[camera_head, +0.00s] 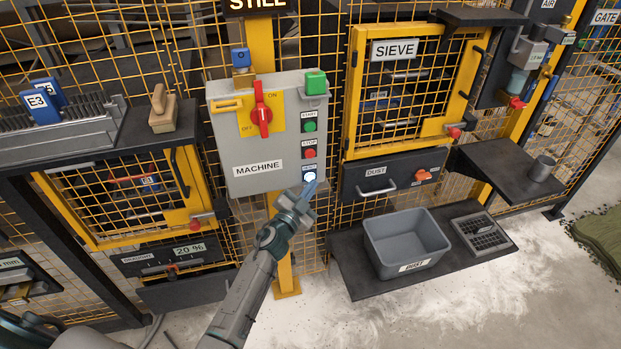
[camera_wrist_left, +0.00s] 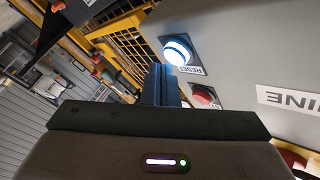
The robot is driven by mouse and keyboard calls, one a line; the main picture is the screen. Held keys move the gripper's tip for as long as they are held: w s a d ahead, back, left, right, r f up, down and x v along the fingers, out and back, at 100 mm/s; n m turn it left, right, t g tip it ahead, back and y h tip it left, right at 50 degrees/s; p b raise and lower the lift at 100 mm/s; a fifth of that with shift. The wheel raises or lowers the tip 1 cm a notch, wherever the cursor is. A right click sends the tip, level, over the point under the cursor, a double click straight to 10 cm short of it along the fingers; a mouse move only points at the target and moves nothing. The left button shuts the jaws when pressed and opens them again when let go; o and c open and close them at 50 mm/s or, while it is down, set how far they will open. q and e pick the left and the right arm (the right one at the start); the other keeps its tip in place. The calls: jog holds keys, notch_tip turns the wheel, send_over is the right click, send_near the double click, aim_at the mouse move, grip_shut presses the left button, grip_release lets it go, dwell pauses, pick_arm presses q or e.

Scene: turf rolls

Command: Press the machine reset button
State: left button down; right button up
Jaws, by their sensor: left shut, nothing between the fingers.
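The grey machine control box (camera_head: 240,185) hangs on the yellow post. The reset button (camera_head: 309,177), white-blue and lit, is the lowest in its button column. It also shows lit in the left wrist view (camera_wrist_left: 176,51), above the RESET label (camera_wrist_left: 188,70). My left gripper (camera_head: 309,190) is shut and empty, its fingertips just below the reset button in the head view. In the left wrist view the shut fingers (camera_wrist_left: 165,85) point up beside the button. Whether they touch it I cannot tell. My right gripper is not in view.
The red stop button (camera_head: 310,153) and green start button (camera_head: 310,127) sit above reset. A red rotary switch (camera_head: 262,115) is on the same box. A grey dust bin (camera_head: 377,250) stands on a low shelf to the right. Yellow mesh fencing surrounds the box.

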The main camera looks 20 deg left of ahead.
pick_arm(q)
jog(key=shift+w+a, duration=0.35)
jog(key=shift+w, duration=0.15)
dwell(0.8)
jog(key=shift+s+d, duration=0.1)
jog(key=shift+s+d+p, duration=0.3)
jog(key=shift+s+d, duration=0.1)
jog(key=shift+s, duration=0.25)
jog(key=shift+s+d+p, duration=0.35)
jog(key=shift+s+d, duration=0.35)
jog(key=shift+s, duration=0.35)
jog(key=shift+s+d+p, duration=0.35)
jog(key=shift+s+d, duration=0.35)
jog(key=shift+s, duration=0.3)
